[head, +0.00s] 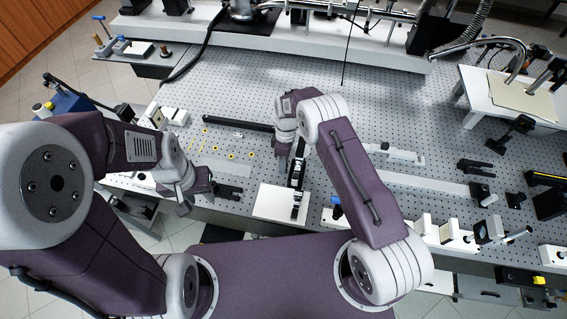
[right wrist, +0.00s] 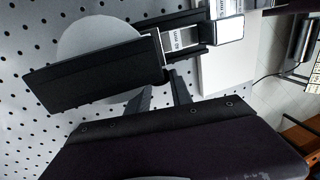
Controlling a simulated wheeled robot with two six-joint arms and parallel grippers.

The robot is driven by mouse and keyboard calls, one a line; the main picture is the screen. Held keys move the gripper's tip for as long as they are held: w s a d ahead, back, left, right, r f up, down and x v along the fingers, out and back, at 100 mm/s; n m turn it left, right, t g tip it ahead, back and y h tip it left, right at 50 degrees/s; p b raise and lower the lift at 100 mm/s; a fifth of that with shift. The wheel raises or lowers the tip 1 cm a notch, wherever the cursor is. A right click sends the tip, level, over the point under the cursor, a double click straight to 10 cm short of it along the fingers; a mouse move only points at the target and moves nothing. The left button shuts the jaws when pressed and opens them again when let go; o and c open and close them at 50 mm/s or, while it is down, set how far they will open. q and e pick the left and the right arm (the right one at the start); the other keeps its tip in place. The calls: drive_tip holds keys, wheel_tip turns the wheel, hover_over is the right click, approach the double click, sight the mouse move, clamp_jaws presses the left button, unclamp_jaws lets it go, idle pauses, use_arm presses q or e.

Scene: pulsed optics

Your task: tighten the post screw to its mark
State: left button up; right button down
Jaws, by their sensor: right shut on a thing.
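My right gripper (head: 290,168) reaches down to a dark post assembly (head: 297,190) beside a white plate (head: 280,206). In the right wrist view its two dark fingers (right wrist: 166,88) close on a small dark part at the underside of the assembly, which looks like the post screw; it is mostly hidden. The assembly there shows a black block (right wrist: 90,78), pale labelled faces (right wrist: 180,39) and a white square end (right wrist: 222,30). No mark for the screw can be made out. My left gripper (head: 184,204) is off to the left, over the table's front edge; its jaw opening is unclear.
The perforated optics table (head: 400,110) carries a long black bar (head: 225,123), small yellow-marked parts (head: 231,155) and a black clamp (head: 228,191) left of the right gripper. White-based mounts (head: 455,236) line the front right edge. A raised white shelf (head: 500,97) stands at the right.

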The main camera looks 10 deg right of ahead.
drive_tip(key=shift+r, duration=0.1)
drive_tip(key=shift+s+a+r+t+p, duration=0.1)
drive_tip(key=shift+s+t+p, duration=0.05)
drive_tip(key=shift+t+p, duration=0.3)
drive_tip(key=shift+t+h, duration=0.25)
drive_tip(key=shift+h, duration=0.05)
drive_tip(key=shift+s+t, duration=0.1)
drive_tip(key=shift+t, duration=0.3)
drive_tip(key=t+b, duration=0.1)
drive_tip(key=b, duration=0.2)
drive_tip(key=f+t+h+b, duration=0.1)
drive_tip(key=b, duration=0.1)
drive_tip(key=shift+s+a+f+b, duration=0.1)
drive_tip(key=shift+a+f+b, duration=0.05)
drive_tip(key=shift+f+b, duration=0.2)
drive_tip(key=t+b, duration=0.1)
drive_tip(key=b, duration=0.3)
drive_tip(key=t+b, duration=0.1)
drive_tip(key=b, duration=0.3)
drive_tip(key=shift+s+r, duration=0.2)
drive_tip(key=shift+r+h+b, duration=0.25)
drive_tip(key=shift+h+b, duration=0.05)
drive_tip(key=shift+b, duration=0.35)
drive_tip(key=shift+t, duration=0.3)
drive_tip(key=shift+r, duration=0.1)
